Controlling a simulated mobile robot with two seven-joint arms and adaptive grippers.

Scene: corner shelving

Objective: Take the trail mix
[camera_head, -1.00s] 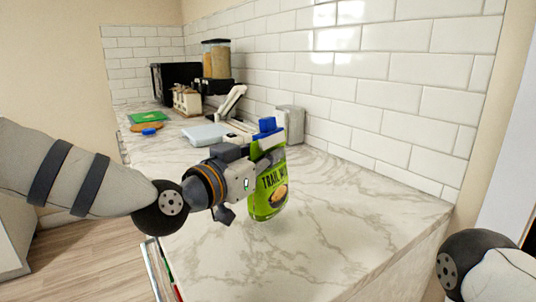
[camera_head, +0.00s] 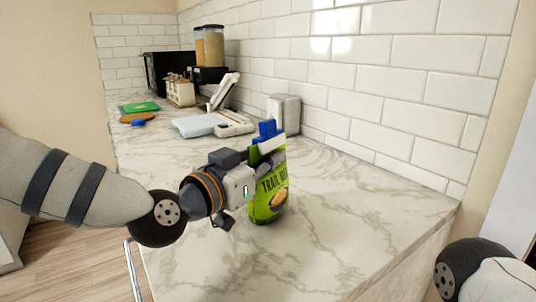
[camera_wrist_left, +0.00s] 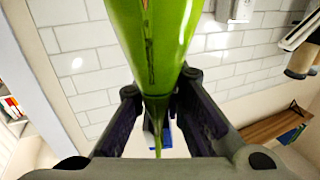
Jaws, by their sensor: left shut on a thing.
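The trail mix (camera_head: 266,192) is a green bag with dark lettering and a blue clip (camera_head: 267,130) at its top. In the left wrist view the green bag (camera_wrist_left: 155,40) fills the upper middle, between the two dark fingers (camera_wrist_left: 158,125). Whether the bag's bottom touches the counter I cannot tell. Part of my right arm shows at the lower right of the head view, but its gripper is out of view.
The marble counter (camera_head: 330,230) is bare in front and to the right. Behind stand a grey box (camera_head: 284,113), a light blue tray (camera_head: 198,125), a white device (camera_head: 224,92), a bottle rack (camera_head: 180,91), jars (camera_head: 213,47) and a black appliance (camera_head: 168,72). A tiled wall (camera_head: 400,90) bounds the right side.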

